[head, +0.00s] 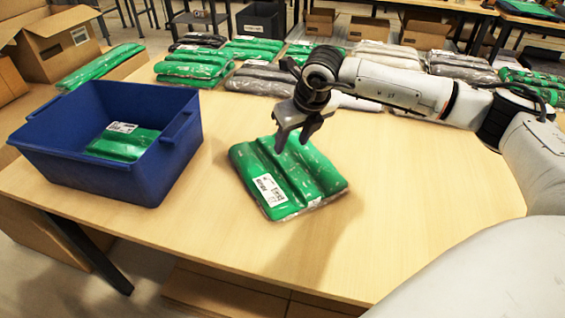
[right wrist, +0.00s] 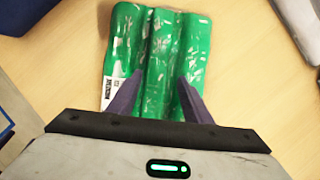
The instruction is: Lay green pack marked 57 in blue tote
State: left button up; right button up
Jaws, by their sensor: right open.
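A green pack (head: 312,172) in clear wrap with a white label lies on the table, right of the blue tote. The number on its label is too small to read. The blue tote (head: 75,165) stands open at the table's left and holds another green pack (head: 122,144) with a white label. My right gripper (head: 292,143) is open and points down over the far part of the green pack on the table. In the right wrist view, its fingers (right wrist: 158,95) are apart over that pack's middle ridge (right wrist: 161,50). My left gripper is not in view.
Several green packs (head: 192,66) and grey packs (head: 262,78) lie in rows along the table's far edge. An open cardboard box (head: 60,50) stands behind the tote. The table (head: 420,200) is clear right of the pack and in front of it.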

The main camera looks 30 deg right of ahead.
aim_at(284, 158)
jog(key=x, duration=0.7)
jog(key=shift+a+f+p, duration=0.2)
jog(key=shift+a+p, duration=0.05)
jog(key=shift+p, duration=0.15)
grip_shut()
